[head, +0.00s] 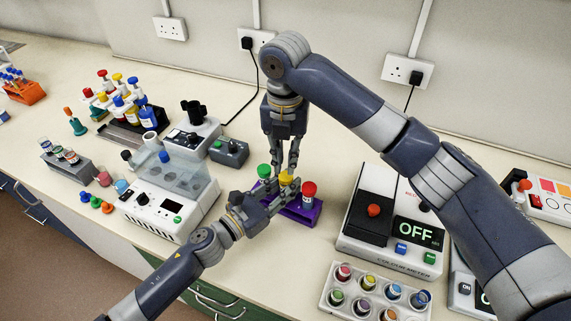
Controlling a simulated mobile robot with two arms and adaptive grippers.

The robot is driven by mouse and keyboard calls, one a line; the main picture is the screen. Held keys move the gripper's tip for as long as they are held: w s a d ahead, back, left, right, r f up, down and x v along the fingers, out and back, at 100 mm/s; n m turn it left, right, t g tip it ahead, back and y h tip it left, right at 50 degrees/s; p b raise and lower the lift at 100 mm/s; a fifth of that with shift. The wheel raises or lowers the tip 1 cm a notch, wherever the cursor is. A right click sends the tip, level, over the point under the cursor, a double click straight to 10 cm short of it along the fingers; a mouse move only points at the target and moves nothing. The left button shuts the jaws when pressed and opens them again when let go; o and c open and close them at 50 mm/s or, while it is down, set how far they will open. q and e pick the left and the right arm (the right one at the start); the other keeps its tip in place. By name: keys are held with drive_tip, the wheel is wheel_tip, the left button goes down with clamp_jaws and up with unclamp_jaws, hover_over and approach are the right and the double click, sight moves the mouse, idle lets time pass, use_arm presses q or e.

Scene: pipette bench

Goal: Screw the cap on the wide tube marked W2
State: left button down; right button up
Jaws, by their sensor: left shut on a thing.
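A purple rack (303,217) on the bench holds wide tubes in a row. The left one has a green cap (264,171), the right one a red cap (309,188). Between them a yellow cap (286,179) sits at the middle tube, mostly hidden by my grippers. My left gripper (277,196) comes in low from the front left and is shut on what looks like the middle tube, below the yellow cap. My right gripper (286,170) points down from above, fingertips beside the yellow cap; I cannot tell whether they grip it. The W2 mark is not readable.
A white heater block (165,215) with a clear cover stands left of the rack. A colourimeter (385,258) showing OFF stands to the right. A white tray (345,305) of capped vials is at the front. Bottles and small racks fill the back left.

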use_arm(q)
drive_tip(key=c, duration=1.3)
unclamp_jaws()
drive_tip(key=v, duration=1.2)
